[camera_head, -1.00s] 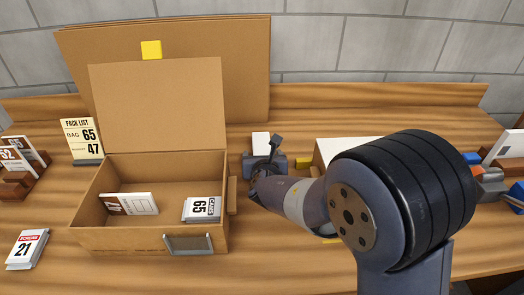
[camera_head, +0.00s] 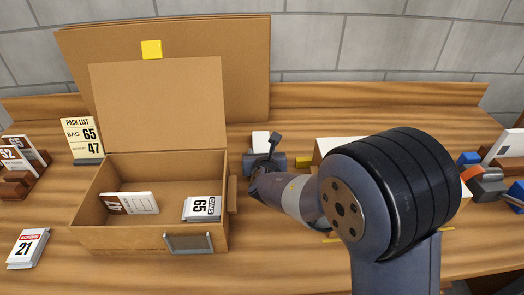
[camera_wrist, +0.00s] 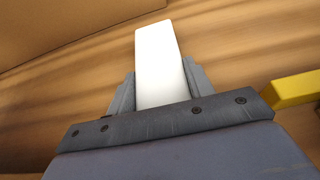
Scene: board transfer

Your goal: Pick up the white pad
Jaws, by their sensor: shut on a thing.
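The white pad (camera_wrist: 160,62) stands out from between the two fingers of my gripper (camera_wrist: 159,88) in the wrist view, with a finger close against each side. Its lower end is hidden by the gripper body. In the head view the white pad (camera_head: 261,141) shows as a small pale block just beyond my gripper (camera_head: 262,158), to the right of the open cardboard box. My gripper is shut on the pad. I cannot tell whether the pad touches the table.
The open cardboard box (camera_head: 165,243) holds a white card and a stack marked 65. A pack list card (camera_head: 82,138) stands left of it. A yellow block (camera_head: 304,162) lies right of my gripper, and it also shows in the wrist view (camera_wrist: 295,90). Bare table lies in front.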

